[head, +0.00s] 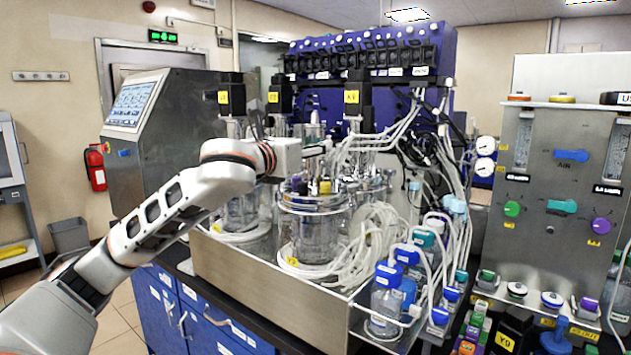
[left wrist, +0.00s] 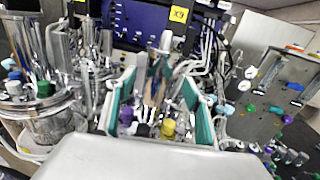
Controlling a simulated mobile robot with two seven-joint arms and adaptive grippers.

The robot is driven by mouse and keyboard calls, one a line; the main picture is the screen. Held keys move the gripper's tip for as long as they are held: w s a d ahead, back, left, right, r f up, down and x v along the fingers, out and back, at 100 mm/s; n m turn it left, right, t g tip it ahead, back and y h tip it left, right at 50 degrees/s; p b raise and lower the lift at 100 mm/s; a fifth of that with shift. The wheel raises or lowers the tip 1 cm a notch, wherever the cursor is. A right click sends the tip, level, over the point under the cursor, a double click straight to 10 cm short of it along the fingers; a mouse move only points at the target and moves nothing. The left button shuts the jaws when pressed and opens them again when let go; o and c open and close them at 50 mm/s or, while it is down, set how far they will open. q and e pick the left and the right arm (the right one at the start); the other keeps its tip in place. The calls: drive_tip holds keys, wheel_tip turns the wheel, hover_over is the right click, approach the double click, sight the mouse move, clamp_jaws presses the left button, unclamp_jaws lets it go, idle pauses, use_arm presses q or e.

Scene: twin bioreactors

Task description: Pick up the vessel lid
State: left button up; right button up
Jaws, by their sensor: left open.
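The vessel lid (head: 312,206) is a round steel plate with fittings and small coloured caps. It sits on the front glass vessel (head: 315,240) inside the steel tray. My left gripper (head: 318,150) is above the lid, at the height of its upper fittings. In the left wrist view, the two green-padded fingers (left wrist: 160,105) are apart. A steel fitting, a yellow cap (left wrist: 168,128) and a purple cap (left wrist: 126,115) show between them. I cannot tell whether the fingers touch any fitting. My own gripper body hides the lower part of that view. My right gripper is out of view.
Looped clear tubing (head: 370,235) and blue-capped bottles (head: 386,295) crowd the right of the vessel. A second vessel stands behind left; its lid (left wrist: 40,103) shows in the wrist view. Black motors (head: 358,105) rise behind. A control screen (head: 140,105) stands left.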

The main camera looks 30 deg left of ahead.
sight(309, 143)
use_arm(q)
drive_tip(key=w, duration=0.3)
drive_tip(key=shift+w+a+f, duration=0.25)
drive_tip(key=shift+w+a, duration=0.1)
drive_tip(key=shift+w, duration=0.35)
clamp_jaws()
drive_tip(key=shift+s+a+r, duration=0.1)
drive_tip(key=shift+r, duration=0.3)
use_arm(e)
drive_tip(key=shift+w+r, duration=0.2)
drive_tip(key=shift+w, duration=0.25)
